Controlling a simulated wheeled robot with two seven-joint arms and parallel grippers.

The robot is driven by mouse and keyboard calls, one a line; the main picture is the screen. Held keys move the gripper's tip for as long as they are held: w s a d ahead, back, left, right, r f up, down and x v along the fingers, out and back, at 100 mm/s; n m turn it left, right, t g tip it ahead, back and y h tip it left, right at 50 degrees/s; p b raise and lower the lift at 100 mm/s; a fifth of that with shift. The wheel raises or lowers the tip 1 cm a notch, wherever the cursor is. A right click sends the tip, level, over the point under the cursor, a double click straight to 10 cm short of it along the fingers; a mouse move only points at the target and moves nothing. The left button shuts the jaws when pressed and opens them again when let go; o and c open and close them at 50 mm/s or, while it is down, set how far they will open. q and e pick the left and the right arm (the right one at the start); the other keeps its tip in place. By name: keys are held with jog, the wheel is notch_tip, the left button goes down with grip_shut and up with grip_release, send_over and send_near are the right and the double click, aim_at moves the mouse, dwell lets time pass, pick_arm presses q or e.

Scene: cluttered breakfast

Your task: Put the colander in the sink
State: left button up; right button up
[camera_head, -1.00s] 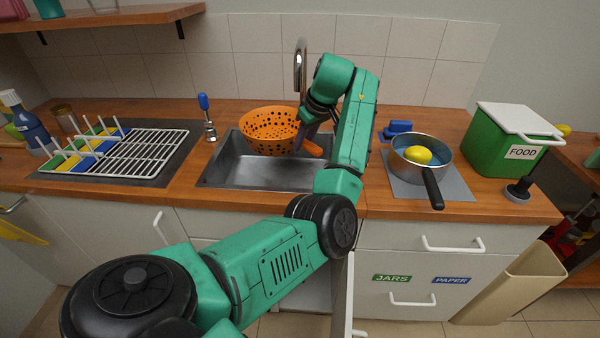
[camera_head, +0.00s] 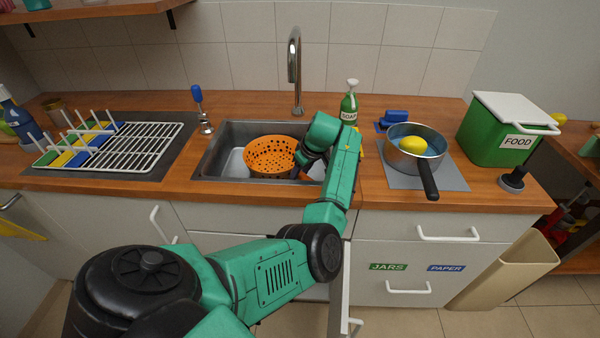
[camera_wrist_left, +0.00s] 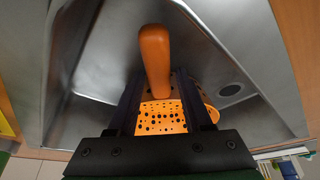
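The orange colander (camera_head: 270,157) is inside the metal sink (camera_head: 225,150), in its right half, roughly upright with its holes showing. I cannot tell whether it touches the sink floor. My left gripper (camera_head: 303,167) reaches in at its right side, mostly hidden by my arm in the head view. In the left wrist view the colander's perforated body (camera_wrist_left: 162,118) and its orange handle (camera_wrist_left: 155,55) show between the two dark fingers (camera_wrist_left: 158,88), which are shut on the handle. My right gripper is not in view.
The tap (camera_head: 295,70) stands behind the sink, with a green soap bottle (camera_head: 348,105) to its right. A dish rack (camera_head: 135,150) lies left. A pan (camera_head: 417,160) with a lemon and a green food bin (camera_head: 495,135) stand right. A drawer below is open.

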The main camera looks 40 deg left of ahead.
pick_arm(q)
jog(key=shift+r, duration=0.15)
jog(key=v, duration=1.2)
